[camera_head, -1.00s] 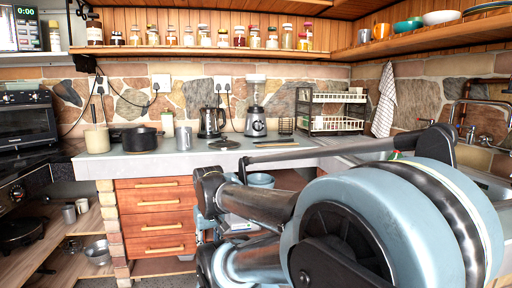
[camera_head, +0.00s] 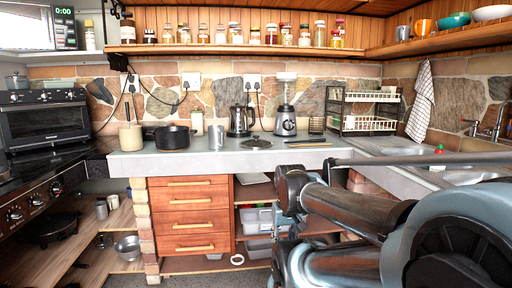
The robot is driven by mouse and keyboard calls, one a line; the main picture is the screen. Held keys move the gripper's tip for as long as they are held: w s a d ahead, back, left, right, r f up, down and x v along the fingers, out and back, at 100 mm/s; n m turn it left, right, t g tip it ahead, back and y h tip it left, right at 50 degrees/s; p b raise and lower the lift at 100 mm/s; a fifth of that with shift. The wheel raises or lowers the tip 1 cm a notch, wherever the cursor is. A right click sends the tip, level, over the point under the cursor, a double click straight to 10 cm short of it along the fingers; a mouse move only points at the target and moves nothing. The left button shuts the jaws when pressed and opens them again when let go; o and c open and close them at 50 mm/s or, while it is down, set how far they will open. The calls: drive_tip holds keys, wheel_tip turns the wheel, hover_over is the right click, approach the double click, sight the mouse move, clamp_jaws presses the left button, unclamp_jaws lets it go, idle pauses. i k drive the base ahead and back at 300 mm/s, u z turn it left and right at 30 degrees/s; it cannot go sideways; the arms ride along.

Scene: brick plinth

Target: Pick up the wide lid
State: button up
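The wide lid (camera_head: 256,143) lies flat on the grey counter (camera_head: 215,162), near the middle of its length. It looks dark, round and low, with a small knob on top. It stands apart from the kettle behind it and from the metal cup to its left. My arm fills the lower right of the head view, in front of the right part of the counter. I cannot make out my gripper's fingers anywhere, and nothing of mine touches the lid.
A dark pot (camera_head: 173,138), a metal cup (camera_head: 216,137), a kettle (camera_head: 239,121) and a blender (camera_head: 286,112) stand around the lid. A dish rack (camera_head: 366,112) is to the right. Wooden drawers (camera_head: 188,217) are below. The counter just before the lid is clear.

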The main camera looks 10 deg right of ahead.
sight(256, 143)
drive_tip(key=z, duration=0.05)
drive_tip(key=i, duration=1)
drive_tip(key=u, duration=0.05)
